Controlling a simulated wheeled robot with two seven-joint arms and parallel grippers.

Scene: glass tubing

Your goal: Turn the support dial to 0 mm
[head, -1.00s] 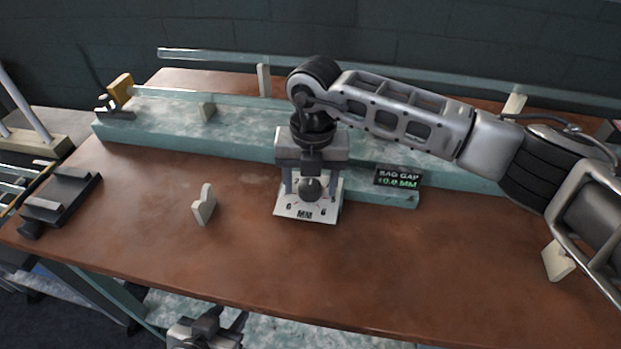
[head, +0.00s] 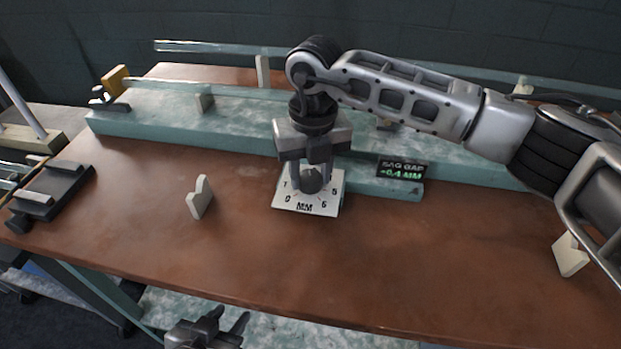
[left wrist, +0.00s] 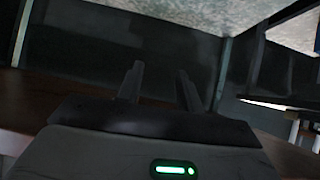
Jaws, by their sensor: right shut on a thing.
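The support dial is a dark round knob (head: 311,181) on a white plate (head: 304,207) marked "MM" with numbers around it. My right gripper (head: 313,172) points down over the plate, its fingers shut on the knob. The gripper hides the back of the plate and much of the knob, so the pointer's reading cannot be told. A small display (head: 401,169) right of the plate reads "SAG GAP" and about -0.4 MM in green. My left gripper (head: 222,325) is low at the front, below the table edge; the left wrist view shows its fingers (left wrist: 160,84) apart and empty.
A pale green rail (head: 190,131) runs along the back with glass tubing (head: 230,92) above it. A notched cream block (head: 200,197) stands left of the dial, another (head: 569,254) at the right. A black fixture (head: 55,192) sits at the left edge. The front middle table is clear.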

